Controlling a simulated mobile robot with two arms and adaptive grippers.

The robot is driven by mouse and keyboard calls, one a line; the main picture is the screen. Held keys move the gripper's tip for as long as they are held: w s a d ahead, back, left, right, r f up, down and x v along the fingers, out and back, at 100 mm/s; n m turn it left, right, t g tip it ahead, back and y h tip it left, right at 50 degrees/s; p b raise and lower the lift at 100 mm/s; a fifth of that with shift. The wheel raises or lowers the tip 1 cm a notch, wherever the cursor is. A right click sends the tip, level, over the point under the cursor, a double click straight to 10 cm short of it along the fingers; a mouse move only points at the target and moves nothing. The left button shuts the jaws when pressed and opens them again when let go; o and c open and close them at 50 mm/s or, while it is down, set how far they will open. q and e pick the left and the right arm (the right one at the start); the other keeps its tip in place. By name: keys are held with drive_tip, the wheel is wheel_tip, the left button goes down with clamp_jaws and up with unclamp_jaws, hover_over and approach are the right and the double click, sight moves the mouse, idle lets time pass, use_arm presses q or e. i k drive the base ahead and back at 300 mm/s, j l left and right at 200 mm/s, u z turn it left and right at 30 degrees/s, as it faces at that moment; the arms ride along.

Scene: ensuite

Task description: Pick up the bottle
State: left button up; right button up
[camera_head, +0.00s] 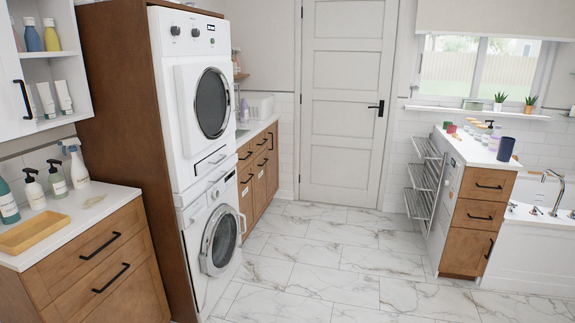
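Several bottles stand on the left counter: a teal bottle (7,203) cut off by the left edge, a white bottle with a dark pump (34,190), a pale bottle with a dark pump (57,180), and a white spray bottle (77,166). A blue bottle (31,36) and a yellow bottle (51,37) stand on the wall cabinet shelf. The frame does not show which bottle the task means. Neither of my grippers is in view.
A yellow tray (33,234) lies on the left counter (100,214). Stacked laundry machines (183,70) stand beside it. A wooden island (480,212) with small items and a dark cup (506,148) stands right. The marble floor (320,260) between is clear.

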sight(243, 107)
drive_tip(key=i+z, duration=0.2)
drive_tip(key=i, duration=4.15)
